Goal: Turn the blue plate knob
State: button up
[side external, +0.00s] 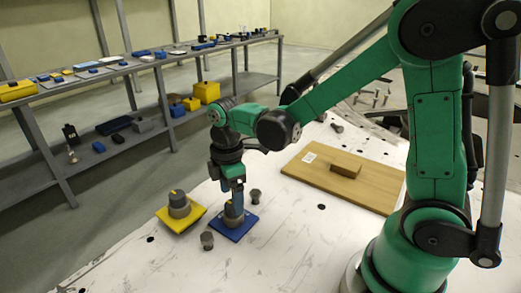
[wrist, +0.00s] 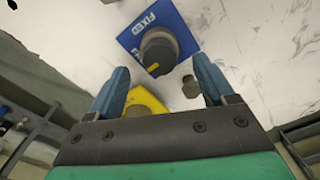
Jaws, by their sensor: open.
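The blue plate (side external: 238,230) lies on the white table, with a grey knob (side external: 233,221) standing on it. In the wrist view the blue plate (wrist: 137,38) reads "FIXED", and its dark grey knob (wrist: 158,46) has a yellow mark on its rim. My gripper (side external: 233,205) points down over this knob and partly hides it. In the wrist view my gripper (wrist: 161,62) is open, with one blue finger towards each side of the knob and visible gaps. Whether the fingertips reach down beside the knob I cannot tell.
A yellow plate (side external: 176,224) with its own grey knob (side external: 179,205) lies close on the left. Grey bolt-like posts (side external: 207,240) (side external: 255,196) stand near the blue plate. A wooden board (side external: 375,190) with a block lies to the right. A shelf stands behind on the left.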

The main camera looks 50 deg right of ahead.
jog(key=shift+f, duration=1.15)
grip_shut()
